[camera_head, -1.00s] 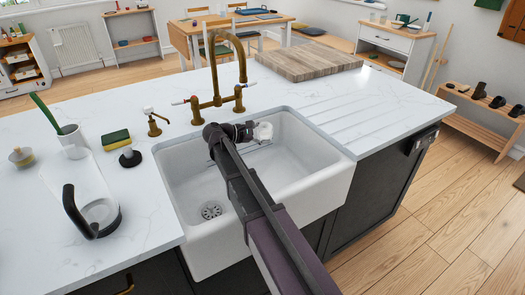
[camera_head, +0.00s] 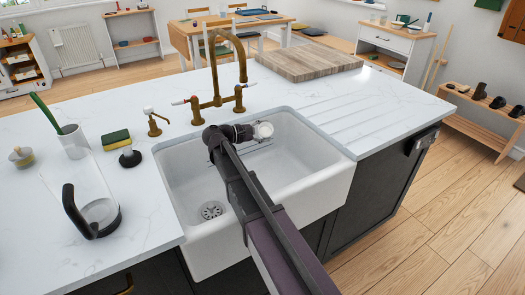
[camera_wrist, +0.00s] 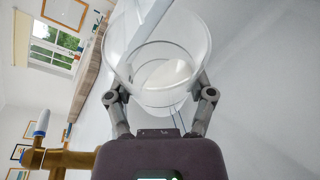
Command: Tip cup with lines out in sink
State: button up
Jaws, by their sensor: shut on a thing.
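The white farmhouse sink (camera_head: 190,188) is set in the counter's front edge, with a round drain (camera_head: 211,211) in its floor. My gripper (camera_head: 246,131) is over the far part of the sink, shut on the cup (camera_head: 263,130). In the wrist view, my gripper (camera_wrist: 160,97) has one finger on each side of the clear cup (camera_wrist: 125,50). The cup is tilted, and a pale round patch shows inside it; I cannot tell whether this is its base or contents. Lines on the cup are not clear. My arm hides part of the sink.
A brass tap (camera_head: 217,101) stands close behind the sink. A soap dispenser (camera_head: 153,122), a sponge (camera_head: 115,138) and a clear jug (camera_head: 92,205) are on the left counter. A wooden board (camera_head: 308,60) lies at the back. The grooved drainer at right is clear.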

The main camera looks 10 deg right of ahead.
aim_at(265, 125)
jog(key=shift+r+m+t+h+b, duration=0.2)
jog(key=shift+r+m+h, duration=0.3)
jog(key=shift+m, duration=0.45)
jog(key=shift+r+m+t+h+b, duration=0.1)
jog(key=shift+r+m+t+h, duration=0.15)
jog(key=shift+r+m, duration=0.55)
dwell(1.1)
jog(key=shift+s+a+r+m+h, duration=0.1)
jog(key=shift+s+m+h, duration=0.1)
jog(key=shift+s+m, duration=0.25)
jog(key=shift+s+a+r+m+h, duration=0.1)
jog(key=shift+s+m+h, duration=0.1)
jog(key=shift+m, duration=0.3)
dwell(0.4)
jog(key=shift+s+r+m+h+b, duration=0.2)
jog(key=shift+r+m+h+b, duration=0.2)
jog(key=shift+m, duration=0.6)
dwell(0.7)
jog(key=shift+w+f+n+y+p, duration=0.25)
jog(key=shift+n+y+p, duration=0.1)
jog(key=shift+n, duration=0.55)
jog(key=shift+w+d+f+n+y, duration=0.15)
jog(key=shift+w+f+n+y, duration=0.4)
jog(key=shift+n, duration=0.25)
jog(key=shift+w+f+n, duration=0.1)
jog(key=shift+f+n, duration=0.05)
jog(key=shift+n, duration=0.25)
